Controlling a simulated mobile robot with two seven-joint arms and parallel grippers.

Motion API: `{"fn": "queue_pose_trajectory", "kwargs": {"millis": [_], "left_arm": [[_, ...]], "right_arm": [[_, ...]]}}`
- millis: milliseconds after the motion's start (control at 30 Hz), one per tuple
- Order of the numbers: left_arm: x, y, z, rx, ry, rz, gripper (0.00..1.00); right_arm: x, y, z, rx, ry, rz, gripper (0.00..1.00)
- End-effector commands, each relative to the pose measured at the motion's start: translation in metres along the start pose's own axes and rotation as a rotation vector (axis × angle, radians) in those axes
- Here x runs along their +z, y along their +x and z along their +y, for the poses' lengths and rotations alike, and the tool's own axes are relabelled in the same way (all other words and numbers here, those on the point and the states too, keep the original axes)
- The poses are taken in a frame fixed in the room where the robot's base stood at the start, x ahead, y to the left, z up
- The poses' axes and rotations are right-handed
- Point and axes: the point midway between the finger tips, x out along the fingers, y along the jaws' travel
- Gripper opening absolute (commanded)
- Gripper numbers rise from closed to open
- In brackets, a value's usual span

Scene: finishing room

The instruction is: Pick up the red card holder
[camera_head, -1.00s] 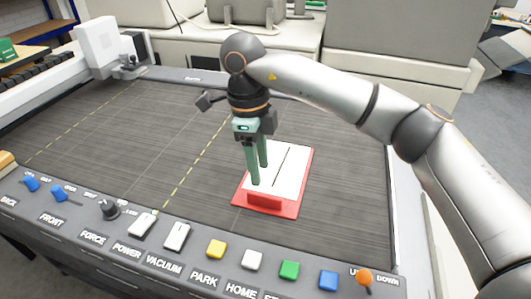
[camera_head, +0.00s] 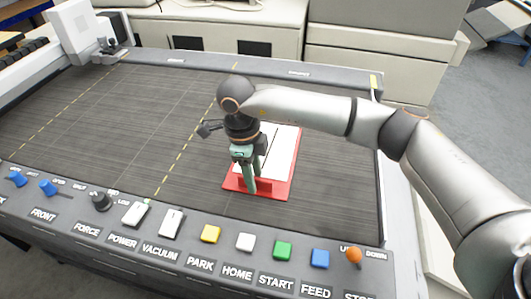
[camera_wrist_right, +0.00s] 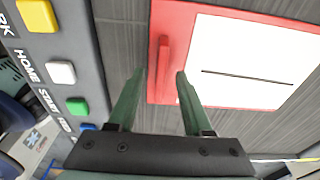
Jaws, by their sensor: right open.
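The red card holder (camera_head: 281,190) lies flat on the dark bed of the machine, with a white card with a dark line (camera_head: 283,147) on it. A raised red bar (camera_wrist_right: 164,66) stands along the holder's near edge. My right gripper (camera_head: 248,188) is open and points down over the near edge of the holder, partly hiding it. In the right wrist view the two green fingers (camera_wrist_right: 160,75) are spread, with the red bar between and beyond their tips; I see no clear contact. My left gripper is not in view.
The control panel (camera_head: 120,233) runs along the front edge, with coloured buttons, switches and an orange-topped lever (camera_head: 354,256). A white carriage (camera_head: 80,32) stands at the back left. The dark bed (camera_head: 110,130) left of the holder is clear.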

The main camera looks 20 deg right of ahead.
Motion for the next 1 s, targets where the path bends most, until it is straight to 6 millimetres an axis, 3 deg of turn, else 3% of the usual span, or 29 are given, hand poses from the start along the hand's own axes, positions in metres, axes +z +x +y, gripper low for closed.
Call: {"fn": "queue_pose_trajectory", "kwargs": {"millis": [200, 733, 1000], "left_arm": [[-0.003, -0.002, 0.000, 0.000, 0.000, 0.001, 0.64], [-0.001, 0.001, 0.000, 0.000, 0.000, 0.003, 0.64], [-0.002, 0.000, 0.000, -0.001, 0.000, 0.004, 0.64]], "right_arm": [[0.000, 0.017, 0.000, 0.000, 0.000, -0.001, 0.50], [0.000, 0.020, -0.001, -0.001, 0.000, -0.001, 0.50], [0.000, 0.019, 0.000, 0.000, 0.000, -0.001, 0.21]]}}
